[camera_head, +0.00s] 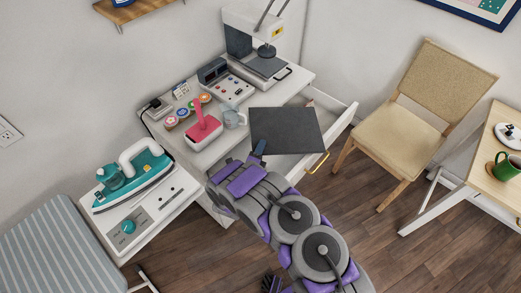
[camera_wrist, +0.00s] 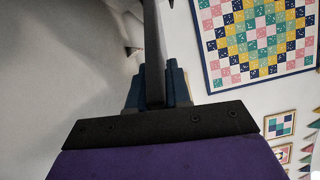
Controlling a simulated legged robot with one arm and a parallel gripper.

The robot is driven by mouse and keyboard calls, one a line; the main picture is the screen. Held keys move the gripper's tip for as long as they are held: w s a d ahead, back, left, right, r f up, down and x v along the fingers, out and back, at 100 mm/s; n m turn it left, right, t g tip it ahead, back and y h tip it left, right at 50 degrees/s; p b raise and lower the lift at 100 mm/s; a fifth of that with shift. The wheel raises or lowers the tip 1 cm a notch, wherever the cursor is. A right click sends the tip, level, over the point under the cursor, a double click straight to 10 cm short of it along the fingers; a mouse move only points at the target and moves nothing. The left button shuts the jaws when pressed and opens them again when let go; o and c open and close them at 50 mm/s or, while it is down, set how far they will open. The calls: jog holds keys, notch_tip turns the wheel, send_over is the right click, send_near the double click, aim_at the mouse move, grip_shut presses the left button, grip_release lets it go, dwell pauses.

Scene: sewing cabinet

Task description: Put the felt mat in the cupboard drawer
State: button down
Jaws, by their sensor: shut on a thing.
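The felt mat (camera_head: 287,130) is a flat, dark grey rectangle in the head view. My gripper (camera_head: 259,148) is shut on its near edge and holds it out over the open drawer. In the wrist view the mat (camera_wrist: 152,45) shows edge-on as a dark upright strip between the blue fingers of my gripper (camera_wrist: 156,88). The white drawer (camera_head: 340,128) is pulled out of the sewing cabinet and has a gold handle (camera_head: 317,163). The mat hides much of the drawer's inside. I cannot tell the gap between mat and drawer.
A teal iron (camera_head: 133,178) stands at the left. A chair (camera_head: 410,130) stands right of the drawer, with bare floor between.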

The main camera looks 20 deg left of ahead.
jog(key=shift+f, duration=0.2)
jog(key=c, duration=1.1)
grip_release()
jog(key=shift+o, duration=0.2)
jog(key=shift+f, duration=0.1)
jog(key=shift+f+b, duration=0.25)
jog(key=shift+b, duration=0.75)
jog(key=s+p, duration=0.3)
jog(key=s, duration=0.4)
jog(key=shift+s, duration=0.3)
jog(key=shift+a, duration=0.1)
